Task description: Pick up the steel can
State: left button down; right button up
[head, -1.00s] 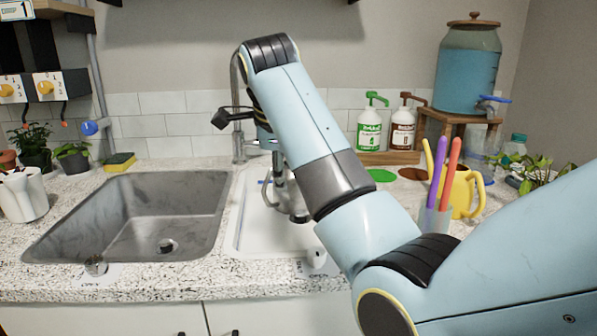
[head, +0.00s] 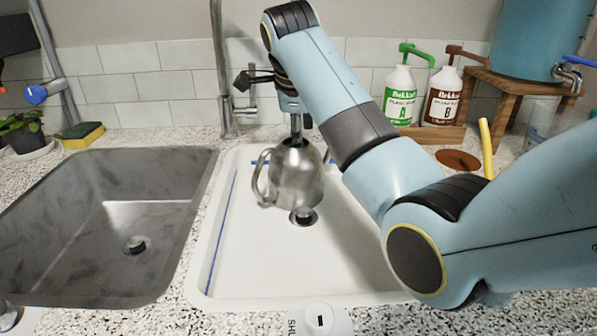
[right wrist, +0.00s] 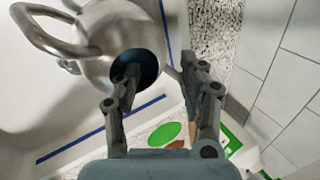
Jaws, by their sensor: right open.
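The steel can (head: 296,180) is a shiny rounded vessel with a loop handle on its left, at the white basin near the drain. My right gripper (head: 297,125) reaches down to its top from above. The right wrist view shows the can (right wrist: 95,50) with its dark round opening toward me. My right gripper (right wrist: 160,72) is open there, one finger at or inside the opening and the other outside the rim. I cannot tell whether either finger touches the can. The forearm hides none of the can's body in the head view. My left gripper is not in view.
The white basin (head: 240,270) has blue lines on its walls. A grey steel sink (head: 60,210) is at the left. Behind stand a faucet (head: 222,80), a green-label bottle (head: 400,95) and a brown-label bottle (head: 441,97). A yellow sponge (head: 82,135) lies at the back left.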

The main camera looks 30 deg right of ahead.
jog(key=x, duration=0.5)
jog(key=shift+w+d+f+b, duration=0.1)
jog(key=shift+f+b, duration=0.2)
jog(key=shift+b, duration=0.05)
grip_shut()
jog(key=shift+r, duration=0.1)
dwell(0.3)
